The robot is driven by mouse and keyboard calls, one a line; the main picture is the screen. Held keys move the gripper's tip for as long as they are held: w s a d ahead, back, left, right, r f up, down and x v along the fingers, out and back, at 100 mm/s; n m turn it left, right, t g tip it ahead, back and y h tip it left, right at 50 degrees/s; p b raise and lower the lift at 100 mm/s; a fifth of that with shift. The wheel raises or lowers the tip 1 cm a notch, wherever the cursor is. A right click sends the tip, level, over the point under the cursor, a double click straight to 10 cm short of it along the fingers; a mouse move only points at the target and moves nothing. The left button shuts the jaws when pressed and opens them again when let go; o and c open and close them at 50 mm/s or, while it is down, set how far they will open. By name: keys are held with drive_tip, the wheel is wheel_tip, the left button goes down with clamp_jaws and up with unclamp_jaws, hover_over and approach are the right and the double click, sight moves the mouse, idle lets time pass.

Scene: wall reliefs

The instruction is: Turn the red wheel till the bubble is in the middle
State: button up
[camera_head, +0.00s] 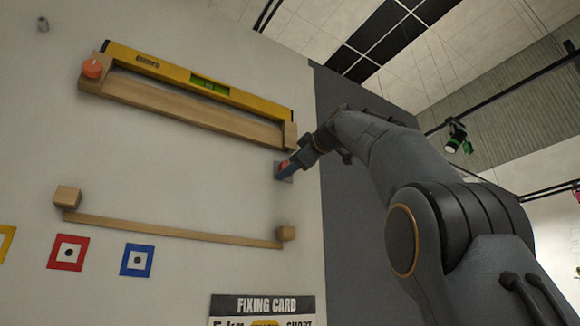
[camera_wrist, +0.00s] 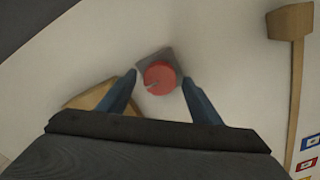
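The red wheel (camera_wrist: 160,78), a round knob with a dark notch, sits on a grey plate (camera_wrist: 146,62) on the wall. My gripper (camera_wrist: 160,80) is open, with one blue finger on each side of the wheel; I cannot tell whether they touch it. In the head view my gripper (camera_head: 287,169) is at the plate and hides most of the wheel. The yellow spirit level (camera_head: 150,62) rests above a wooden ledge, sloping down to the right. Its green vial (camera_head: 209,85) shows, but the bubble is too small to place.
An orange-red round piece (camera_head: 93,68) sits on the ledge's left end. Below is a wooden rail (camera_head: 170,231) with end blocks. Red (camera_head: 68,252) and blue (camera_head: 137,260) framed targets and a fixing card (camera_head: 262,306) are lower on the wall. The wall between ledge and rail is clear.

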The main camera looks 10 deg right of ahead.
drive_tip(key=shift+s+d, duration=0.1)
drive_tip(key=b+v, duration=0.3)
drive_tip(key=v, duration=0.4)
drive_tip(key=shift+s, duration=0.3)
idle(0.4)
